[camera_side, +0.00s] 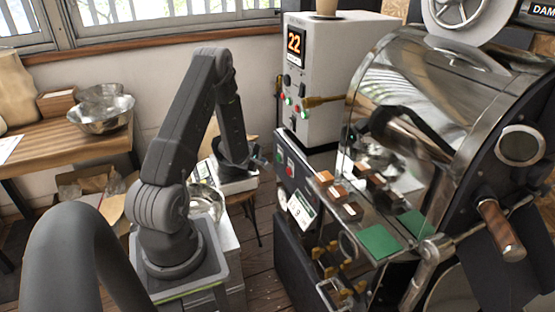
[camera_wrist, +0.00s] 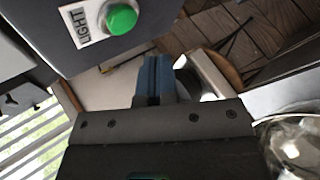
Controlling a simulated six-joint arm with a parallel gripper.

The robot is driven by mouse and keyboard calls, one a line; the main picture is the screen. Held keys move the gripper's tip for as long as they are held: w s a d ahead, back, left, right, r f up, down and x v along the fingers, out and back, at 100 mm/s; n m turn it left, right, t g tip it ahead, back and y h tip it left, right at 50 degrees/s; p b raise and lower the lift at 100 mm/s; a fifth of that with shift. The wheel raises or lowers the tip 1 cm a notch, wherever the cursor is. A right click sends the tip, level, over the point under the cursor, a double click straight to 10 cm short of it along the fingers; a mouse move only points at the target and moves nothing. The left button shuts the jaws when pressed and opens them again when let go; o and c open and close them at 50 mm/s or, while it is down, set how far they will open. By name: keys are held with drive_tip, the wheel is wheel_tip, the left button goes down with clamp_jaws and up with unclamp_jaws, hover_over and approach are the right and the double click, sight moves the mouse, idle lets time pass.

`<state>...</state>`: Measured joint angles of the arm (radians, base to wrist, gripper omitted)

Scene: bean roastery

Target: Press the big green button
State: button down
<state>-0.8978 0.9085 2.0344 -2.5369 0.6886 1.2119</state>
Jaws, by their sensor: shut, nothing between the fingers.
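A big domed green button (camera_wrist: 121,17) in a pale ring shows at the top of the wrist view, beside a white label reading "LIGHT", on a dark panel (camera_wrist: 40,32). My gripper (camera_wrist: 154,76) is shut and empty, its fingertips below and right of the button in that view, with no contact visible. In the side view my gripper (camera_side: 262,162) is just left of the dark cabinet front, near a small green button (camera_side: 279,158) with a red button (camera_side: 290,169) beside it. I cannot tell for certain whether this is the "LIGHT" button.
A white control box (camera_side: 318,65) with an orange "22" display and several small buttons stands above the cabinet. A shiny roaster drum (camera_side: 430,85) fills the right. A tray with brown blocks and a green pad (camera_side: 380,241) juts out below. Floor shows behind my gripper.

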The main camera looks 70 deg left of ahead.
drive_tip(key=shift+w, duration=1.1)
drive_tip(key=shift+w, duration=0.15)
idle(1.2)
drive_tip(key=shift+w, duration=0.25)
drive_tip(key=shift+w, duration=0.45)
idle(0.8)
drive_tip(key=shift+s, duration=0.85)
drive_tip(key=shift+s, duration=0.1)
drive_tip(key=s, duration=0.4)
drive_tip(key=shift+s, duration=0.4)
